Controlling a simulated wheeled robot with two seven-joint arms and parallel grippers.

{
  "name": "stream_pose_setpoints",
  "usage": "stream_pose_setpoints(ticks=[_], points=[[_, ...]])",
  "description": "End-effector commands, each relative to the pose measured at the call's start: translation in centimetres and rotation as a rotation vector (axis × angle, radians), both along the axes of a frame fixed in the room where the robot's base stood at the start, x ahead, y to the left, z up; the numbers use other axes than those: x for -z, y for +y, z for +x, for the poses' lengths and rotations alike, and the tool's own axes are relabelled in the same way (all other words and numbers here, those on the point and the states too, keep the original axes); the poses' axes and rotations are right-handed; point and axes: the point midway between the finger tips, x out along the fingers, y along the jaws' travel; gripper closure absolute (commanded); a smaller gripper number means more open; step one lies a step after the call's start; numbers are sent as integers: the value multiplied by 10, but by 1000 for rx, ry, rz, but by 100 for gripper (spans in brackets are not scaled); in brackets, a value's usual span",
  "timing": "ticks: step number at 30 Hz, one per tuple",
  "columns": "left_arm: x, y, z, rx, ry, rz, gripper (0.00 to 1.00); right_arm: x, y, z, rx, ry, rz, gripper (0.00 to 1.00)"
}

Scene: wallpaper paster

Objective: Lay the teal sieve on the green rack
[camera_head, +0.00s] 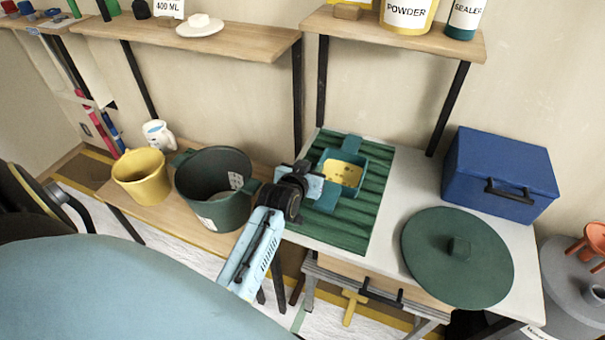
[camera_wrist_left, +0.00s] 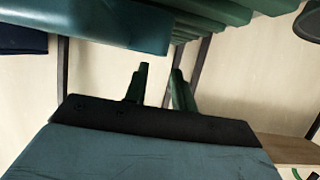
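The teal sieve (camera_head: 361,160) with a yellow mesh lies on the ribbed green rack (camera_head: 372,213), on the grey-white table right of centre. It looks about flat, with one tab toward the back and one toward the front. My left gripper (camera_head: 312,184) is just left of the sieve, low over the rack's left side. Whether it touches the sieve is not clear. In the left wrist view its two fingers (camera_wrist_left: 160,72) stand apart with bare wall showing between them. Green slats of the rack (camera_wrist_left: 215,10) cross the top of that view. My right gripper is not seen.
A dark green bucket (camera_head: 205,184) and a yellow bucket (camera_head: 142,178) stand on the wooden bench at left. Right of the rack are a round green lid (camera_head: 430,250) and a blue box (camera_head: 500,165). Shelves (camera_head: 240,43) hang above the table.

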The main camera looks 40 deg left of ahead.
Motion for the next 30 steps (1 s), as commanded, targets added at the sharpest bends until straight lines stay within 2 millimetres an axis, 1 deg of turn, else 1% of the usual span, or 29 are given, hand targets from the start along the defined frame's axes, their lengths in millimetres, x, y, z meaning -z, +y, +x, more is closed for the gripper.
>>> stream_pose_setpoints(ticks=[1,6,9,12,16,30], points=[[-6,-3,-11,0,2,0,74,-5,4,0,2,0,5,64],[-18,-9,-41,-1,2,0,74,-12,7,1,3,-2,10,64],[-23,-13,-54,0,1,-1,74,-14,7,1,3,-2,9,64],[-27,-15,-62,0,1,-1,74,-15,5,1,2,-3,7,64],[-29,-16,-67,0,1,-1,74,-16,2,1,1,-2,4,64],[-29,-16,-67,0,1,-1,74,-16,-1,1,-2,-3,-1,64]])
